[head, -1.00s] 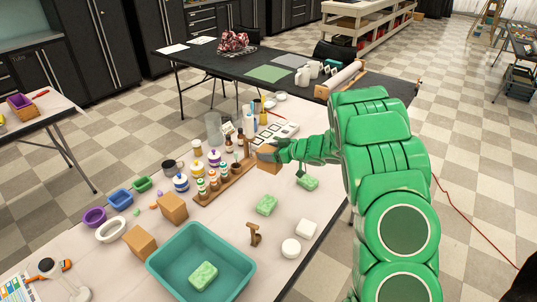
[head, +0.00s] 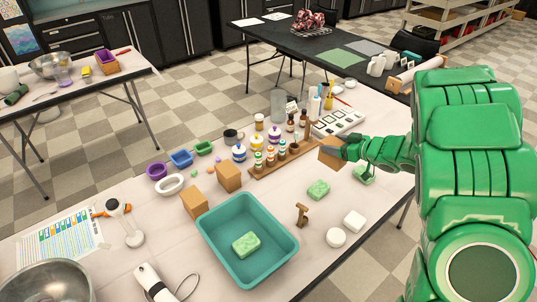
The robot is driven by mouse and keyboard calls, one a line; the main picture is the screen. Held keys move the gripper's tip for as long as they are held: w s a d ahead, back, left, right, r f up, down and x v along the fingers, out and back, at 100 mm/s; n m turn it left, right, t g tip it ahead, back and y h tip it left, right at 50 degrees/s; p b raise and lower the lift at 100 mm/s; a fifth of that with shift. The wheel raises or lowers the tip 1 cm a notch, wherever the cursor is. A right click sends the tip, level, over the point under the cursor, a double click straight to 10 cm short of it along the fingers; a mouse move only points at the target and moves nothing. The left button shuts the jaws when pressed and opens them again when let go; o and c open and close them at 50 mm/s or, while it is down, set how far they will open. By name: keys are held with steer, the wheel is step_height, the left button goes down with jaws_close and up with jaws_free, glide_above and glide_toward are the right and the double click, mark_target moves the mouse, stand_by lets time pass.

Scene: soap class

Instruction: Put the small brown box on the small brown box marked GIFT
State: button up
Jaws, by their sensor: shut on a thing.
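My gripper (head: 346,152) is shut on a small brown box (head: 330,154) at the right of the soap table, near the wooden bottle rack. Whether the held box touches the table, I cannot tell. Two more small brown boxes stand on the table left of the rack: one (head: 228,177) behind the teal basin and one (head: 194,203) at the basin's left corner. No GIFT marking is readable on any box in this view.
A teal basin (head: 284,255) holds a green soap bar (head: 246,244). The wooden rack (head: 268,171) with small bottles stands between my gripper and the standing boxes. Green soaps (head: 318,190), white pieces (head: 336,237) and a small wooden stamp (head: 302,214) lie near the right edge.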

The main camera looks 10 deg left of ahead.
steer(key=w+a+r, duration=0.1)
steer(key=a, duration=0.8)
steer(key=w+a+r, duration=0.1)
steer(key=w+a, duration=0.1)
steer(key=a, duration=0.8)
steer(key=s+a+m, duration=0.1)
steer(key=s+a, duration=0.2)
steer(key=a, duration=0.6)
steer(key=s+a, duration=0.3)
steer(key=a, duration=0.6)
steer(key=shift+t+h, duration=0.3)
steer(key=shift+t, duration=0.2)
steer(key=shift+a+f, duration=0.1)
steer(key=shift+f, duration=3.05)
steer(key=shift+f, duration=0.15)
steer(key=o, duration=1.1)
steer(key=shift+r, duration=0.2)
steer(key=v, duration=1.2)
